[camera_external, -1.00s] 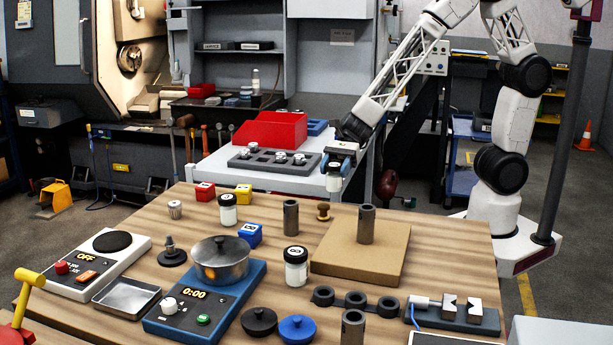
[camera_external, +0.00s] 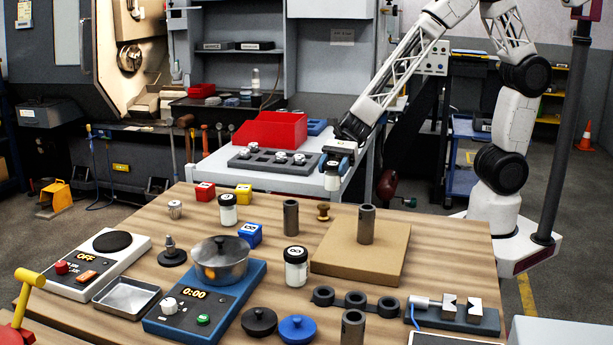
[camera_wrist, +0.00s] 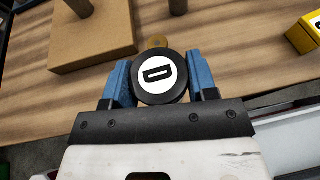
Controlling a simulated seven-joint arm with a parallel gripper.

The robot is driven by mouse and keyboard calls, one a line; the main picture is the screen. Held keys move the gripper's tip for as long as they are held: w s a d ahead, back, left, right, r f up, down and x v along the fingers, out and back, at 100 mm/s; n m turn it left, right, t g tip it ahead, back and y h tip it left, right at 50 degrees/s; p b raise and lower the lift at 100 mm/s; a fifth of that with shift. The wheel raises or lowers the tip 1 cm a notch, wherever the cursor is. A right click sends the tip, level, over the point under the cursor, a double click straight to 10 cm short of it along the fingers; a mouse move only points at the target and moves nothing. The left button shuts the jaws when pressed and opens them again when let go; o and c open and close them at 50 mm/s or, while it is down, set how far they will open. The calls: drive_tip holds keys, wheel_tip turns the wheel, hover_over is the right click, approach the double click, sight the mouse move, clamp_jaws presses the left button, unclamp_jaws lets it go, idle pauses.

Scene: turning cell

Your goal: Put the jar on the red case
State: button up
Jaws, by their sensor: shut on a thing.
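My gripper (camera_external: 338,158) is shut on a jar (camera_external: 332,181) with a black lid and a white label marked with a dark character. In the wrist view the jar (camera_wrist: 159,77) sits between the blue fingertips (camera_wrist: 160,84), its lid facing the camera. The jar hangs upright beyond the back edge of the wooden table, near the grey tray. The red case (camera_external: 271,131), an open red box, stands on the white bench behind, to the left of my gripper and apart from it. Its inside is mostly hidden.
A grey tray (camera_external: 252,165) with several small parts lies in front of the red case. A blue bin (camera_external: 316,127) is beside the case. Two similar jars (camera_external: 228,211) (camera_external: 296,269), a cardboard block (camera_external: 340,262) and a pot (camera_external: 219,266) stand on the wooden table.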

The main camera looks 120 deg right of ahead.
drive_tip(key=w+d+r, duration=0.2)
drive_tip(key=w+d, duration=0.6)
drive_tip(key=w+d+r, duration=0.2)
drive_tip(key=w+d, duration=0.6)
drive_tip(key=w, duration=0.1)
drive_tip(key=shift+d+r, duration=0.3)
drive_tip(key=shift+d, duration=0.05)
hover_over(205, 185)
drive_tip(key=shift+f, duration=0.75)
drive_tip(key=shift+f, duration=1.75)
drive_tip(key=shift+f, duration=0.1)
